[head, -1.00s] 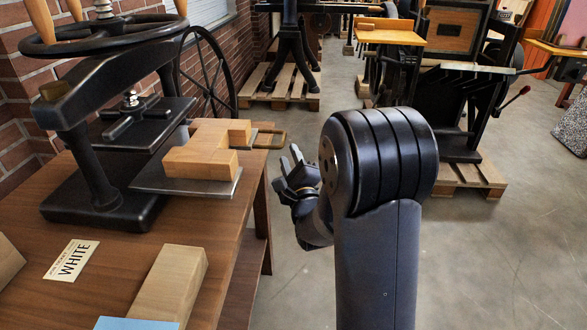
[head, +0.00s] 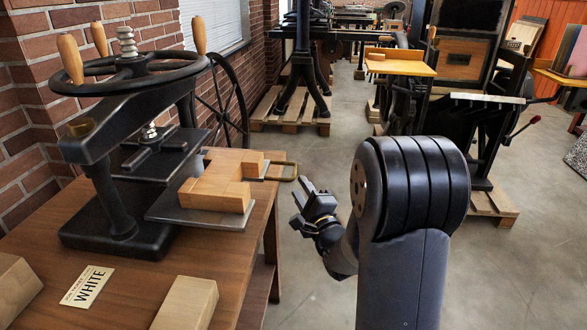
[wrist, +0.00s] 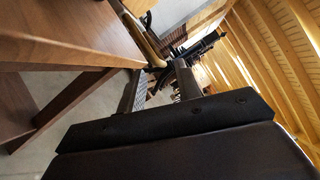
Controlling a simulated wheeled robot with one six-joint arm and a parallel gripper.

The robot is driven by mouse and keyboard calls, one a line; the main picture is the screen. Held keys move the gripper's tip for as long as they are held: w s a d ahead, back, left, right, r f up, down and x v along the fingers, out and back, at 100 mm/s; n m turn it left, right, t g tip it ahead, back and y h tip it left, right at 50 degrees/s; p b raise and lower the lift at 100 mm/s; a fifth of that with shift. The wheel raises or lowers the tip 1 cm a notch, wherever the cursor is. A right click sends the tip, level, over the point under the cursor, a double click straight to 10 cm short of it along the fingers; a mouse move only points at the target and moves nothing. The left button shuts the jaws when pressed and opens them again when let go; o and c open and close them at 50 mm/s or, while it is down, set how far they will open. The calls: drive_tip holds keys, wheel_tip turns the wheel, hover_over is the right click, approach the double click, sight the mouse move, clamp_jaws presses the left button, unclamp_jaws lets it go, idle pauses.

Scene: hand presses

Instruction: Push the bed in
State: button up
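The press (head: 120,160) is black with a handwheel on top and stands on the wooden table at left in the head view. Its bed (head: 200,214), a grey metal plate carrying pale wooden blocks (head: 225,180), sticks out of the press toward the right. In the wrist view the open fingers (wrist: 157,82) point toward a brass-coloured bar (wrist: 140,40).
The table (head: 120,285) also bears a card reading WHITE (head: 87,287) and wooden blocks (head: 186,304) at the front. Other presses on pallets (head: 290,110) stand behind. The grey floor (head: 310,280) right of the table is clear around my arm.

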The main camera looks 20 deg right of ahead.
drive_tip(key=w+n+g+y+p, duration=0.3)
drive_tip(key=w+n+g+p, duration=0.1)
drive_tip(key=w+n, duration=0.4)
drive_tip(key=w, duration=0.2)
drive_tip(key=shift+w+a, duration=0.15)
drive_tip(key=shift+w, duration=0.2)
drive_tip(key=shift+c, duration=0.3)
drive_tip(key=shift+f, duration=0.1)
drive_tip(key=c, duration=0.6)
drive_tip(key=shift+s, duration=0.1)
clamp_jaws()
drive_tip(key=shift+f, duration=0.15)
